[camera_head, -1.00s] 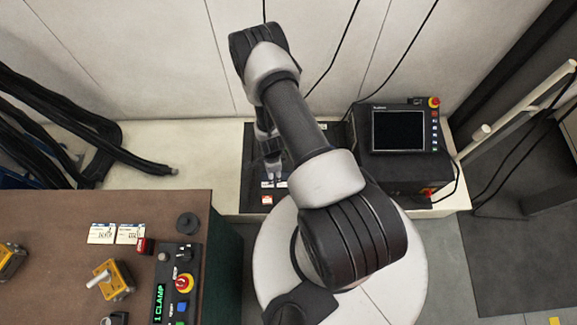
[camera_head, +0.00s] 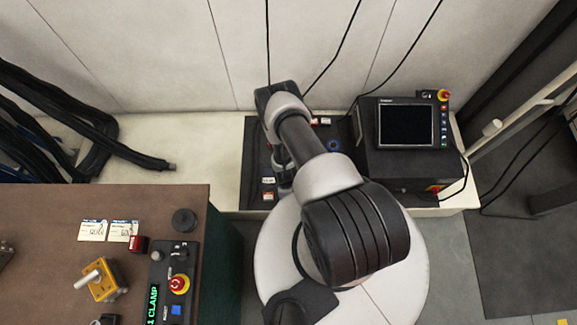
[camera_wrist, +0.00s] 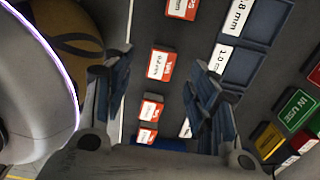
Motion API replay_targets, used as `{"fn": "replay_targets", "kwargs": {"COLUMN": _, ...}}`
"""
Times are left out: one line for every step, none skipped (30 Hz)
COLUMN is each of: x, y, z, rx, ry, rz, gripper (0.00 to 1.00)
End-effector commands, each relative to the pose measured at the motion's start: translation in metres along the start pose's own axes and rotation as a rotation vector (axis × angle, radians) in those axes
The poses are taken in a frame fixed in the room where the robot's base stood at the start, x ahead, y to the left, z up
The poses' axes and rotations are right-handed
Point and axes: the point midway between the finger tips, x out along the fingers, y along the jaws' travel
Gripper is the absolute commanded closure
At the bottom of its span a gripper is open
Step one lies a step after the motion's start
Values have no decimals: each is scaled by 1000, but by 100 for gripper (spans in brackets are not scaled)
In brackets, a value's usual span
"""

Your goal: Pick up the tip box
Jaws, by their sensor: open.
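Several small red boxes with white labels stand in a row on a dark surface in the wrist view, which may include the tip box; I cannot tell which one it is. One red box (camera_wrist: 160,65) lies between my fingers in the picture, and another red box (camera_wrist: 150,108) is nearer the palm. My gripper (camera_wrist: 160,72) is open and empty, with its two fingers apart on either side of the row. In the head view my arm mostly hides the gripper. A red-and-white box (camera_head: 268,196) shows there at the mat's front left.
Blue bins (camera_wrist: 243,68) with size labels stand right of the row, with a green "IN USE" block (camera_wrist: 297,108) further right. A black controller with a screen (camera_head: 405,126) stands right of my arm. A brown table (camera_head: 60,205) with a clamp panel (camera_head: 175,275) is at left.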

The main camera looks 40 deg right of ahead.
Motion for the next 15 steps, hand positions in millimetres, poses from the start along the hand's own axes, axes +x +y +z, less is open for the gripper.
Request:
{"fn": "replay_targets", "kwargs": {"x": 4, "y": 0, "z": 0, "rx": 0, "ry": 0, "rz": -1, "gripper": 47}}
{"fn": "replay_targets", "kwargs": {"x": 5, "y": 0, "z": 0, "rx": 0, "ry": 0, "rz": -1, "gripper": 47}}
{"fn": "replay_targets", "kwargs": {"x": 6, "y": 0, "z": -1, "rx": 0, "ry": 0, "rz": 0, "gripper": 47}}
{"fn": "replay_targets", "kwargs": {"x": 9, "y": 0, "z": -1, "rx": 1, "ry": 0, "rz": 0, "gripper": 47}}
{"fn": "replay_targets", "kwargs": {"x": 12, "y": -1, "z": -2, "rx": 2, "ry": 0, "rz": 0, "gripper": 47}}
{"fn": "replay_targets", "kwargs": {"x": 18, "y": -1, "z": -4, "rx": 2, "ry": 0, "rz": 0, "gripper": 47}}
{"fn": "replay_targets", "kwargs": {"x": 22, "y": -2, "z": -6, "rx": 3, "ry": 0, "rz": 0, "gripper": 47}}
{"fn": "replay_targets", "kwargs": {"x": 28, "y": -2, "z": -8, "rx": 3, "ry": 0, "rz": 0, "gripper": 47}}
{"fn": "replay_targets", "kwargs": {"x": 34, "y": -3, "z": -11, "rx": 3, "ry": 0, "rz": 0, "gripper": 47}}
{"fn": "replay_targets", "kwargs": {"x": 39, "y": -4, "z": -12, "rx": 3, "ry": 0, "rz": 0, "gripper": 47}}
{"fn": "replay_targets", "kwargs": {"x": 43, "y": -4, "z": -13, "rx": 2, "ry": 0, "rz": 0, "gripper": 47}}
{"fn": "replay_targets", "kwargs": {"x": 48, "y": -3, "z": -12, "rx": 0, "ry": 0, "rz": 1, "gripper": 47}}
{"fn": "replay_targets", "kwargs": {"x": 51, "y": -4, "z": -12, "rx": 0, "ry": 0, "rz": 0, "gripper": 47}}
{"fn": "replay_targets", "kwargs": {"x": 53, "y": -4, "z": -12, "rx": 0, "ry": 0, "rz": 0, "gripper": 47}}
{"fn": "replay_targets", "kwargs": {"x": 55, "y": -4, "z": -12, "rx": 0, "ry": 0, "rz": 0, "gripper": 47}}
